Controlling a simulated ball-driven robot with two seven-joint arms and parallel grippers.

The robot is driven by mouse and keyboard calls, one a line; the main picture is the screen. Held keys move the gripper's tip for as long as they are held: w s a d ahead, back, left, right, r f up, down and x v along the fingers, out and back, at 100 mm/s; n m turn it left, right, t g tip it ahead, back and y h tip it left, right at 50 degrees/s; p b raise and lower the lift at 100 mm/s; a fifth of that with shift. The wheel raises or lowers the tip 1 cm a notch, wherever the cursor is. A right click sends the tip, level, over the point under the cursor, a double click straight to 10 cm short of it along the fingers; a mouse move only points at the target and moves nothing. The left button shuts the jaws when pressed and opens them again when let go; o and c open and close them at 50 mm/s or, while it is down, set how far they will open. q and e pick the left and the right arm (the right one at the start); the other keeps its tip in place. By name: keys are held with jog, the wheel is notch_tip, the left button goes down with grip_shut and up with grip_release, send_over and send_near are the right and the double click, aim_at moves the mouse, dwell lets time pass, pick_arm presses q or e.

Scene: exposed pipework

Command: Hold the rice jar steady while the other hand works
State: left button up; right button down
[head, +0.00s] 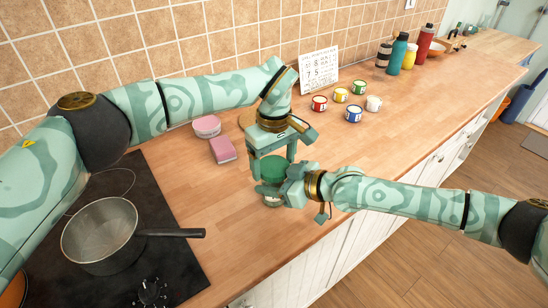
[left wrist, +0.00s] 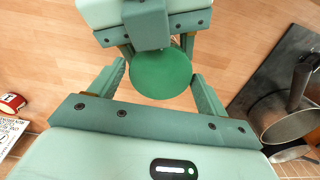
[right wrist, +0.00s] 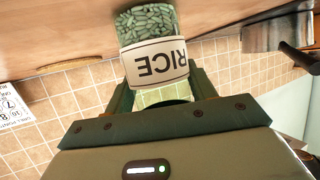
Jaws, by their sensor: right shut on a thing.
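The rice jar (head: 272,201) has a round green lid (head: 272,168) and stands near the counter's front edge. The right wrist view shows its RICE label (right wrist: 156,62) upside down and green grains inside. My right gripper (head: 276,188) is shut on the jar's side, below the lid. My left gripper (head: 273,165) reaches down from above, with its fingers on either side of the lid. In the left wrist view its fingers are spread, with gaps beside the lid (left wrist: 160,73). The jar's base is hidden in the left wrist view.
A saucepan (head: 100,232) sits on the black hob (head: 185,265) at left. A pink sponge (head: 223,150) and round pink tub (head: 206,126) lie behind. The counter left of the jar is clear.

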pick_arm(q)
jog(key=c, duration=0.7)
jog(key=n, duration=0.6)
jog(key=shift+r, duration=0.1)
jog(key=n, duration=0.7)
jog(key=shift+n, duration=0.3)
jog(key=o, duration=1.1)
jog(key=shift+d, duration=0.1)
jog(key=shift+s, duration=0.15)
